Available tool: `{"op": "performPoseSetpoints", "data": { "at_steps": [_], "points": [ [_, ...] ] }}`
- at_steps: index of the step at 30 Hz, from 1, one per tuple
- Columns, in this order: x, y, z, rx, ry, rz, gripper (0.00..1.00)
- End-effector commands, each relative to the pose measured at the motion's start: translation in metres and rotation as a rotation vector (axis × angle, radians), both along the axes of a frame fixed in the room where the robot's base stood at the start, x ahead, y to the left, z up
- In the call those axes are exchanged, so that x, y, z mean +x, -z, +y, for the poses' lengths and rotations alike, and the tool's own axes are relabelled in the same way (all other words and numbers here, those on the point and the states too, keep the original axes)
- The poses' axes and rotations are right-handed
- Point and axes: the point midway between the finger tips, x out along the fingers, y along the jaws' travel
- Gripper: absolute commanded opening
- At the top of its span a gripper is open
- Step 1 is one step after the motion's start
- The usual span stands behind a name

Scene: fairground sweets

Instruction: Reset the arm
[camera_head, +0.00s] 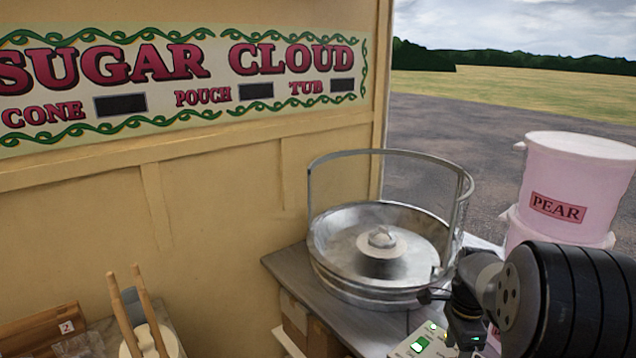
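My arm (560,298) reaches in from the lower right edge, with a thick black ribbed link and a grey joint. At its far end a small dark part, which looks like my gripper (465,325), hangs beside the right side of the metal candy floss bowl (335,270). It is in front of or above a pale control panel (404,350) with a lit green switch. Its fingers are too small and dark to tell apart, so I cannot see whether it is open or holds anything.
Stacked pink tubs (580,175), the upper labelled PEAR, stand right. Wooden sticks (125,315) stand lower left. A yellow wall (220,200) with a SUGAR CLOUD sign closes the back.

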Motion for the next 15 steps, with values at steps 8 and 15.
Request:
{"op": "performPoseSetpoints", "data": {
  "at_steps": [8,15],
  "points": [
    [0.004,-0.057,0.0,-0.001,0.0,-0.005,0.55],
    [0.002,-0.055,0.0,0.001,0.0,0.005,0.55]
  ]
}}
